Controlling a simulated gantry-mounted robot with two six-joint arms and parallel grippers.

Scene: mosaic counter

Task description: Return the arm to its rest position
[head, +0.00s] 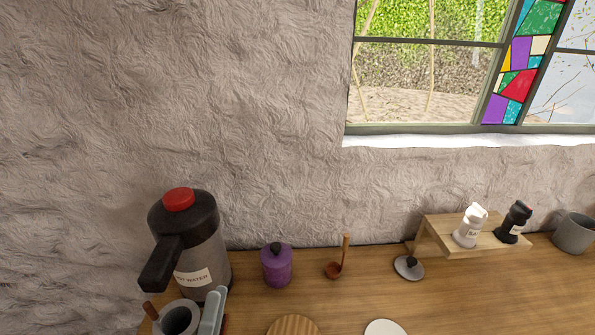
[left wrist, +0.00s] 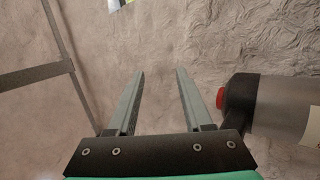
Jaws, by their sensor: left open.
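My left gripper (left wrist: 160,73) shows in the left wrist view. Its two grey fingers are apart, with only the rough plaster wall behind the gap. Nothing is held between them. The hot-water flask (left wrist: 270,107) lies to the right of the fingers in that view, its red cap towards them and apart from them. In the head view the same flask (head: 204,250) stands upright at the counter's left. My right gripper shows in neither view.
The wooden counter (head: 350,290) holds a purple lidded jar (head: 276,268), a ladle-like scoop (head: 335,270) and a grey lid (head: 408,268). A small wooden shelf (head: 455,248) carries white and black bottles. A grey cup (head: 180,318) stands before the flask. The wall rises behind.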

